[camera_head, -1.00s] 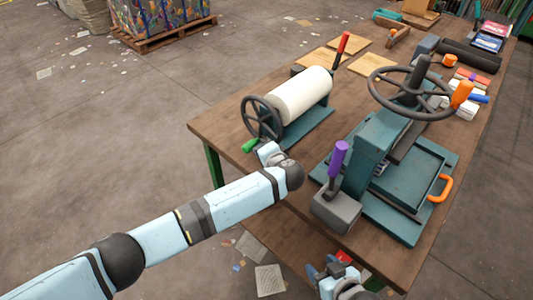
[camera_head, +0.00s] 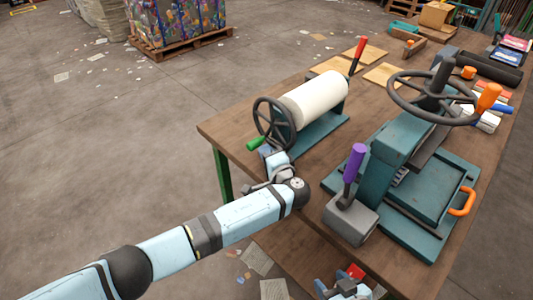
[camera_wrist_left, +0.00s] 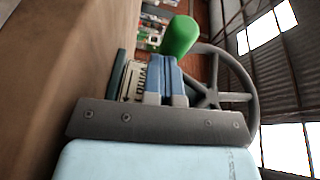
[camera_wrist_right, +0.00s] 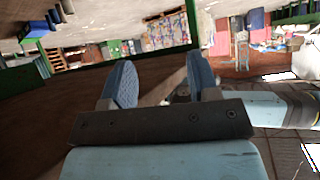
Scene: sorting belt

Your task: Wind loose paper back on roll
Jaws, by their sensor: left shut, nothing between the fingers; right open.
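The white paper roll (camera_head: 318,97) lies on a teal stand (camera_head: 322,134) at the table's left side. A dark spoked wheel (camera_head: 274,124) with a green handle (camera_head: 256,143) is at its near end. No loose paper end can be made out. My left gripper (camera_head: 268,154) is beside the wheel, just below the green handle. In the left wrist view its blue fingers (camera_wrist_left: 166,76) are together and empty, with the green handle (camera_wrist_left: 181,37) just beyond and the wheel (camera_wrist_left: 236,92) at right. My right gripper (camera_head: 345,276) is low at the near table edge, open and empty (camera_wrist_right: 158,85).
A teal press (camera_head: 388,155) with a large handwheel (camera_head: 434,93) and a purple-handled lever (camera_head: 355,162) stands right of the roll. A red lever (camera_head: 358,55) rises behind the roll. Flat boards (camera_head: 384,75) lie further back. Floor left of the table is open.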

